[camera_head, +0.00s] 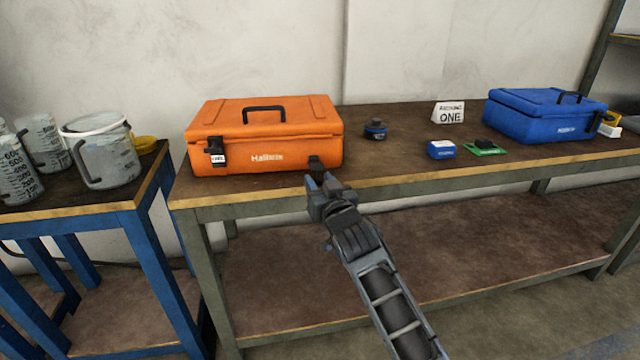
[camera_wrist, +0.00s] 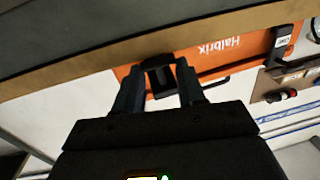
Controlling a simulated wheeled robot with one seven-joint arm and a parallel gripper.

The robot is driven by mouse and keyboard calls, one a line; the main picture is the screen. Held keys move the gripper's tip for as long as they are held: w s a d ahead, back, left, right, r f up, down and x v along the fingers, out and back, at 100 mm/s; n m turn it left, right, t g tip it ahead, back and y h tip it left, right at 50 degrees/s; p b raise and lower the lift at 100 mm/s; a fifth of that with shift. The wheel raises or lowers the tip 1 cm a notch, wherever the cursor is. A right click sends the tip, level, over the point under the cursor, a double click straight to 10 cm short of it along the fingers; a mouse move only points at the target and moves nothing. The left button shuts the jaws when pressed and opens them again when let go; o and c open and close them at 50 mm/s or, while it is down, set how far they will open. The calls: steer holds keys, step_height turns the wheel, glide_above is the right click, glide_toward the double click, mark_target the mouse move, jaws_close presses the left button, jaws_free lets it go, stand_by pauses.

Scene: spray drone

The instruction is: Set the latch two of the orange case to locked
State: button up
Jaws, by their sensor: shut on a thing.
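The orange case (camera_head: 264,132) sits closed on the workbench near its left end, its front facing me. A black latch (camera_head: 216,151) with a white label is on the left of its front. A second black latch (camera_head: 315,165) is on the right of its front, partly behind my gripper. My gripper (camera_head: 323,181) is at this right latch. In the wrist view, the case (camera_wrist: 215,58) is upside down, and my gripper (camera_wrist: 158,92) has its fingers on either side of the right latch (camera_wrist: 160,76), shut on it. Whether that latch is locked I cannot tell.
The bench (camera_head: 400,172) also holds a dark blue round container (camera_head: 376,129), a small blue box (camera_head: 441,149), a green board (camera_head: 485,149), a sign (camera_head: 449,112) and a blue case (camera_head: 545,115). Measuring jugs (camera_head: 103,150) stand on the left table.

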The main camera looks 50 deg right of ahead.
jaws_close()
steer(key=shift+r, duration=0.1)
